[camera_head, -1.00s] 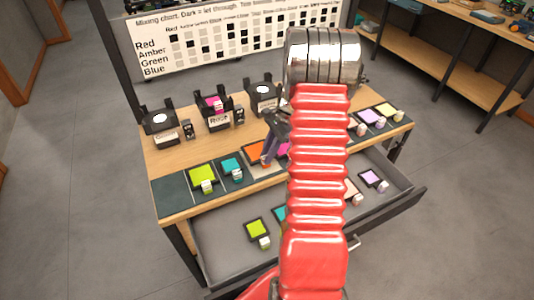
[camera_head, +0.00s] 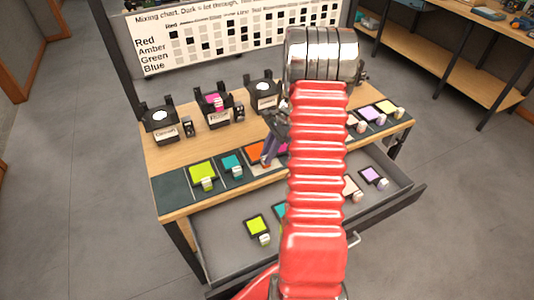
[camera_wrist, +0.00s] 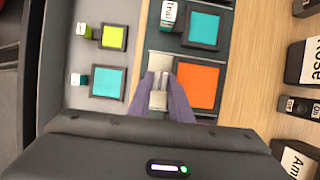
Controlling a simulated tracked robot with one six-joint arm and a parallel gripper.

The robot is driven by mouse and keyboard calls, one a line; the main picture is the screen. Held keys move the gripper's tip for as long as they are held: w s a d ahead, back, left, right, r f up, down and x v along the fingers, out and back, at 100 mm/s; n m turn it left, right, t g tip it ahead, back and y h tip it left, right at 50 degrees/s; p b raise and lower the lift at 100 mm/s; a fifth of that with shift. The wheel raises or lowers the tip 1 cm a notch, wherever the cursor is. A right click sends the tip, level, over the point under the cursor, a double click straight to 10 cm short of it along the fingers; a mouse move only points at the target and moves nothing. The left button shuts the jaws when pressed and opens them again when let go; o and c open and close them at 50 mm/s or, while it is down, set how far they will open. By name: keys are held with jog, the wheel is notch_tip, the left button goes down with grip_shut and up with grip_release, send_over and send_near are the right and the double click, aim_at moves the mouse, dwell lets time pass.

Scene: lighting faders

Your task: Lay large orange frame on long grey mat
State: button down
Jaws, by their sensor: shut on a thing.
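The large orange frame (camera_wrist: 199,86) has a dark border and a pale tab (camera_wrist: 159,82). My gripper (camera_wrist: 161,78) is shut on the tab, with its purple fingers on either side. In the head view the orange frame (camera_head: 255,150) is at the front of the table, left of my gripper (camera_head: 266,160). It lies over or on the grey mat (camera_wrist: 158,60), between darker mats. Whether it rests flat or hovers slightly is hard to tell. My red arm hides part of the table in the head view.
A teal frame (camera_head: 232,164) and a lime frame (camera_head: 202,173) lie to the left on dark mats. Black lamp holders (camera_head: 215,108) stand behind. An open drawer (camera_head: 220,238) in front holds several small frames. A magenta frame (camera_head: 282,146) is close to the right.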

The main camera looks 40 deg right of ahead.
jog(key=shift+f, duration=0.2)
jog(key=c, duration=1.5)
grip_release()
jog(key=shift+c, duration=0.2)
jog(key=v, duration=1.3)
jog(key=shift+r, duration=0.35)
jog(key=shift+d, duration=0.1)
notch_tip(320, 180, up, 7)
